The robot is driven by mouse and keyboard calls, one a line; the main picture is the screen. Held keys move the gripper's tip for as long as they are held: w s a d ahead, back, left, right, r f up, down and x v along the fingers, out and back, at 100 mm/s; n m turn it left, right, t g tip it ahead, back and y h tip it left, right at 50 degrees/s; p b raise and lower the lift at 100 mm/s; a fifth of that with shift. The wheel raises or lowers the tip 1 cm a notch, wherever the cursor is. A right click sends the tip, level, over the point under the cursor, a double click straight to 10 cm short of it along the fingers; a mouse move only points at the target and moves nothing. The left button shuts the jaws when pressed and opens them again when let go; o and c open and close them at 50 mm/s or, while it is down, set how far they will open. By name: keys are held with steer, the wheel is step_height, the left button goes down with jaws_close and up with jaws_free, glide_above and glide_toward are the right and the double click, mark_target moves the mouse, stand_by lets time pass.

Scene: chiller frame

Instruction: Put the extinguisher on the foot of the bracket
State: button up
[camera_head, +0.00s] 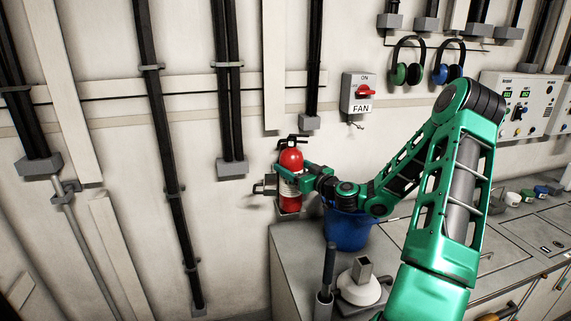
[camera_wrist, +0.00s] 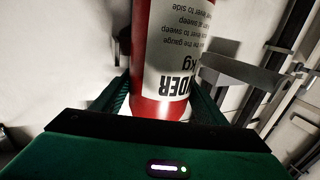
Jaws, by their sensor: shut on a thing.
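The red extinguisher (camera_head: 291,160) is upright in the head view, with a black handle on top and a pale label on its body. It also shows in the wrist view (camera_wrist: 162,107), where its label reads upside down. My gripper (camera_head: 288,181) is shut on the extinguisher's body from the right. The bracket (camera_head: 265,187) is a grey metal piece on the wall, at the extinguisher's left. In the wrist view a grey bracket strap (camera_wrist: 240,73) stands out to the right of the extinguisher. The foot is mostly hidden; I cannot tell whether the extinguisher touches it.
A blue bucket (camera_head: 347,230) stands on the grey counter (camera_head: 293,262) below my forearm. A plunger-like white object (camera_head: 359,288) stands in front of it. The FAN switch box (camera_head: 358,95) is on the wall above right. Black pipes (camera_head: 160,130) run down the wall at left.

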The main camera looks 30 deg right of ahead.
steer(key=shift+f, duration=0.4)
steer(key=o, duration=2.1)
steer(key=shift+f, duration=0.1)
steer(key=s, duration=0.4)
steer(key=s+d, duration=0.1)
steer(key=s, duration=0.7)
steer(key=shift+d, duration=0.15)
steer(key=shift+s, duration=0.15)
